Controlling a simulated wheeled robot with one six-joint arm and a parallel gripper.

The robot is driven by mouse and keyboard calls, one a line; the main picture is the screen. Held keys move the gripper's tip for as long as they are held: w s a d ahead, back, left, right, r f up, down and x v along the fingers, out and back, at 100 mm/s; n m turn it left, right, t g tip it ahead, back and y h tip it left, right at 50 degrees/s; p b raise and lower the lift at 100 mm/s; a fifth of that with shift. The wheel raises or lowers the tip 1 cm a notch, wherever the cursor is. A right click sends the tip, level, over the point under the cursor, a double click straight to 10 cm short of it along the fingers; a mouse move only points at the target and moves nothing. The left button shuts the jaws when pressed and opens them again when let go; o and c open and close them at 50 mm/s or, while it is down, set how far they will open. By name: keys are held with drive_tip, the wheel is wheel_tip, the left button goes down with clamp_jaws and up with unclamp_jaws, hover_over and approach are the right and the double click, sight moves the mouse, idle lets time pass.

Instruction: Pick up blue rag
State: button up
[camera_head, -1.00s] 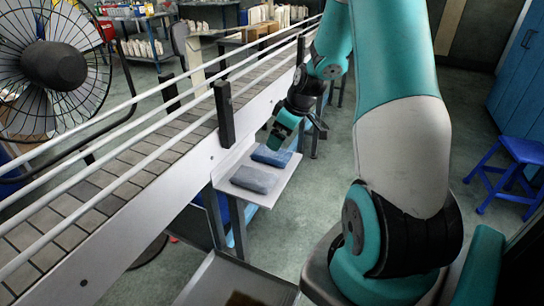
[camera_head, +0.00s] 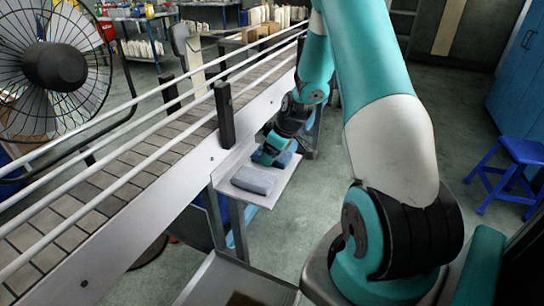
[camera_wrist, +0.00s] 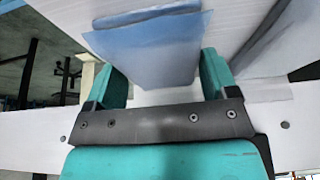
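The blue rag (camera_wrist: 155,50) lies folded on a white side shelf (camera_head: 262,199) beside the conveyor. In the wrist view its near end lies between my two teal fingers, which stand apart with gaps on both sides. A second, greyer folded rag (camera_head: 254,180) lies on the near half of the shelf. My gripper is open; whether the fingers touch the shelf is unclear.
The conveyor (camera_head: 120,165) with its rails runs along the shelf's left side, and a dark post (camera_head: 225,115) stands close by. A fan (camera_head: 55,70) is at the far left. A blue stool (camera_head: 515,165) stands at right, with open floor before it.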

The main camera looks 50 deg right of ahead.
drive_tip(key=c, duration=0.5)
drive_tip(key=shift+r, duration=0.1)
wheel_tip(320, 180, up, 20)
drive_tip(key=shift+f+p, duration=0.1)
drive_tip(key=shift+p, duration=0.35)
drive_tip(key=shift+o, duration=1)
drive_tip(key=shift+c, duration=0.5)
